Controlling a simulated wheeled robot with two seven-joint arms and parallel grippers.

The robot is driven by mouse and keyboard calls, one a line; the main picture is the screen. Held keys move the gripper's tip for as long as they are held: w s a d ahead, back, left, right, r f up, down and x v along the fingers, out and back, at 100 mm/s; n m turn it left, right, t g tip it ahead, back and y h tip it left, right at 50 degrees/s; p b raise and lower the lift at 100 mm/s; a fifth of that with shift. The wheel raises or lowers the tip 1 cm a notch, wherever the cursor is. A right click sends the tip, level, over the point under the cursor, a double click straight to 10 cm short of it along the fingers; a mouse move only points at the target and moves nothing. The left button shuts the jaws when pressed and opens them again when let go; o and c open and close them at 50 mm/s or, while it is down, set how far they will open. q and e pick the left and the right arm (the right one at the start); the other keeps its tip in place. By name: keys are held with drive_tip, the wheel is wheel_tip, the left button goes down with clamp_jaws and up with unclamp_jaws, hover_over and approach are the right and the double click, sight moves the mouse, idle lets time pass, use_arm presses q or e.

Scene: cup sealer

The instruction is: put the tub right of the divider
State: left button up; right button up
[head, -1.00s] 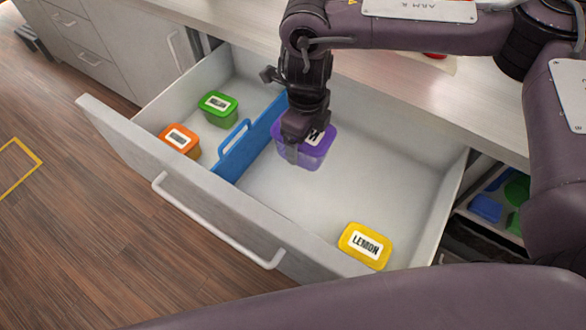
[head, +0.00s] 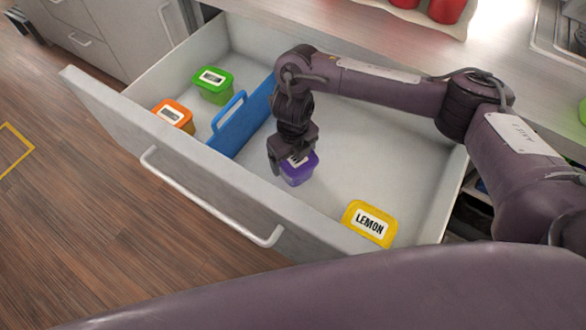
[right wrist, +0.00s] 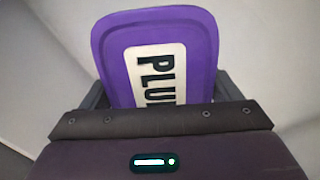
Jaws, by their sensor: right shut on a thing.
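An open drawer (head: 350,130) is split by a blue divider (head: 240,117). A purple tub (head: 300,172) is in the part right of the divider, apart from it; whether it touches the drawer floor I cannot tell. My right gripper (head: 292,160) is shut on the purple tub from above. In the right wrist view the tub's purple lid (right wrist: 195,35) shows a white label starting "PLU", the rest hidden by the gripper. A yellow tub (head: 369,224) labelled LEMON sits near the drawer front, right of the divider. My left gripper is not in view.
Left of the divider stand a green tub (head: 212,86) and an orange tub (head: 174,116). The drawer front with its white handle (head: 210,200) is at the near side. Red objects (head: 440,10) stand on the counter.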

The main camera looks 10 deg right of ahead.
drive_tip(key=shift+f, duration=0.75)
wheel_tip(320, 180, down, 3)
drive_tip(key=shift+a+f+b, duration=0.1)
drive_tip(key=shift+b, duration=0.9)
drive_tip(key=shift+f, duration=0.2)
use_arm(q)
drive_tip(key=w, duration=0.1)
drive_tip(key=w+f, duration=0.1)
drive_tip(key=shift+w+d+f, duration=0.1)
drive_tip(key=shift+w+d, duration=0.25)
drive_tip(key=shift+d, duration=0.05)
use_arm(e)
drive_tip(key=shift+w, duration=0.1)
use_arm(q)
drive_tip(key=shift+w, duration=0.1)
use_arm(e)
drive_tip(key=o, duration=1.2)
drive_tip(key=shift+f, duration=0.1)
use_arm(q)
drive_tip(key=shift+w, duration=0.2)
